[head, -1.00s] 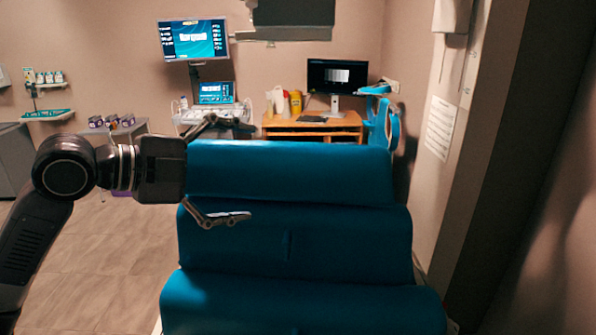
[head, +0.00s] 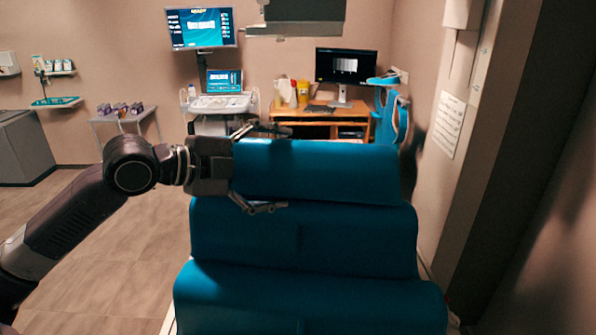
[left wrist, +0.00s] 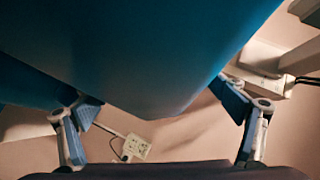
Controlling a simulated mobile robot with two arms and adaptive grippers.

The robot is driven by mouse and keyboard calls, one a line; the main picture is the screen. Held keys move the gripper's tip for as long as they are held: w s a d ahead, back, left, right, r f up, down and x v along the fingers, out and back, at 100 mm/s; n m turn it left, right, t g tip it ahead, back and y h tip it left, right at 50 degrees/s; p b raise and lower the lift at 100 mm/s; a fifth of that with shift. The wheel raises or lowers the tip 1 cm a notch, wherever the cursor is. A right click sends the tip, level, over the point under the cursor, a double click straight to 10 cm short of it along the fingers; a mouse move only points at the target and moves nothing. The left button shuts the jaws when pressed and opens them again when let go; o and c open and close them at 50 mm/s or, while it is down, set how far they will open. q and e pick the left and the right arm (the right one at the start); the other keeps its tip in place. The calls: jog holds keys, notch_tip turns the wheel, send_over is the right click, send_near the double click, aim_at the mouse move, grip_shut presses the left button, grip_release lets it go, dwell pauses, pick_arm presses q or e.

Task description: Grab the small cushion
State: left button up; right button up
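The small cushion (head: 330,172) is the topmost, furthest blue pad of a padded couch in the head view. My left gripper (head: 268,168) is at its left end, with one finger along the far upper edge and the other along the near lower edge. The fingers are spread apart and the palm overlaps the cushion's left end. In the left wrist view a large blue padded surface (left wrist: 150,50) fills the top and dips between the two open fingers (left wrist: 165,115). I cannot tell whether either finger touches it. My right gripper is not in view.
Two larger blue pads, a middle one (head: 350,240) and a near one (head: 320,300), lie in front. Behind stand a wooden desk (head: 310,118) with a monitor (head: 346,66) and an ultrasound-like cart (head: 222,102). A wall closes the right side; floor (head: 110,250) is free at left.

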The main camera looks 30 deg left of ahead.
pick_arm(q)
jog(key=shift+r, duration=0.1)
jog(key=c, duration=1.7)
